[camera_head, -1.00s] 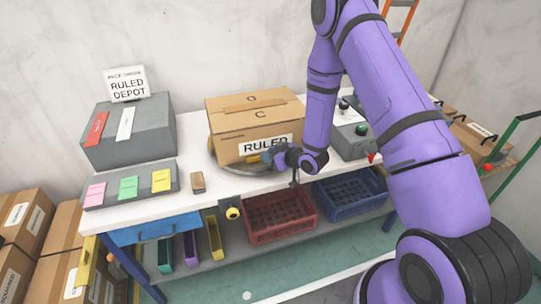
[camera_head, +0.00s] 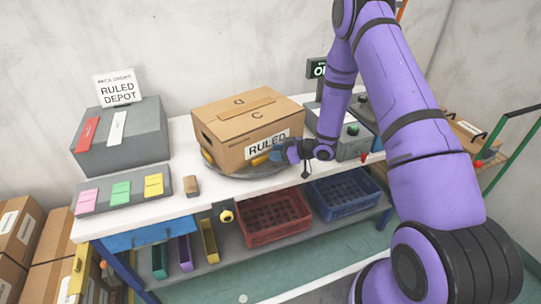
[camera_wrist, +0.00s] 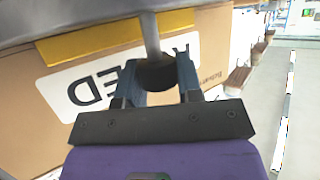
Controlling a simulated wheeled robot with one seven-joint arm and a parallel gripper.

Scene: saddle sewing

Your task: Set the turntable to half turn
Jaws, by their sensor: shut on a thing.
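The turntable (camera_head: 232,170) is a grey disc on the white bench, with a cardboard box (camera_head: 222,118) labelled RULED on top. The box stands at an angle, its labelled face toward the front right. My gripper (camera_head: 281,153) is at the turntable's right front edge, low beside the label. In the wrist view the turntable's grey rim (camera_wrist: 45,25) runs along the top. A grey post with a dark knob, the turntable handle (camera_wrist: 152,38), sits between the blue fingers of my gripper (camera_wrist: 157,75), which is shut on it. Part of the knob is hidden by the fingers.
A grey box with red and white strips (camera_head: 140,140) and a panel of coloured cards (camera_head: 90,200) stand left. A small brown block (camera_head: 191,187) lies in front. A grey control box with a green button (camera_head: 345,146) is right. Red (camera_head: 268,220) and blue (camera_head: 345,195) crates sit below.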

